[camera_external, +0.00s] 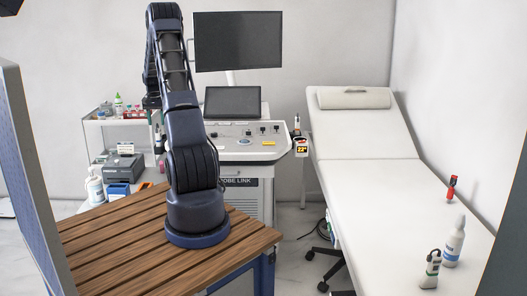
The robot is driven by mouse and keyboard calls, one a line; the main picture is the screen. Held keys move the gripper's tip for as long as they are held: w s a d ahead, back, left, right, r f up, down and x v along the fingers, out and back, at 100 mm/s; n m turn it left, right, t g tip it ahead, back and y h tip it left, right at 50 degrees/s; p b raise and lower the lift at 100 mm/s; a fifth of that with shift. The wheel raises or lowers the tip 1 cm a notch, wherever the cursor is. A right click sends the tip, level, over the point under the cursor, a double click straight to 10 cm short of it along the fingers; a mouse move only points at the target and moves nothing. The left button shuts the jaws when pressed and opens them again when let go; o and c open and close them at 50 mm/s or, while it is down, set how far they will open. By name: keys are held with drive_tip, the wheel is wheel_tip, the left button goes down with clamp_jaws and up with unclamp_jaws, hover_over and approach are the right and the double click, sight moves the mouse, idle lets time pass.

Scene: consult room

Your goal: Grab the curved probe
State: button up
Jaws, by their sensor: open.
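No probe can be told for certain as the curved one at this size. A slim upright item (297,124) sits at the right side of the ultrasound console (236,143), perhaps a probe in a holder. My arm rises from the wooden slatted top and folds back at the upper left. My gripper is hidden behind my own arm, far from the couch items.
A white bottle (453,243) and a red-topped item (452,188) stand on the couch. A monitor (238,41) rises behind the console. A shelf cart (117,121) holds bottles and a grey device (124,168). The couch's middle is clear.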

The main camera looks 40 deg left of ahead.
sight(158, 128)
drive_tip(key=shift+w+f, duration=0.2)
drive_tip(key=shift+f, duration=2.15)
drive_tip(key=c, duration=1)
drive_tip(key=shift+r, duration=0.15)
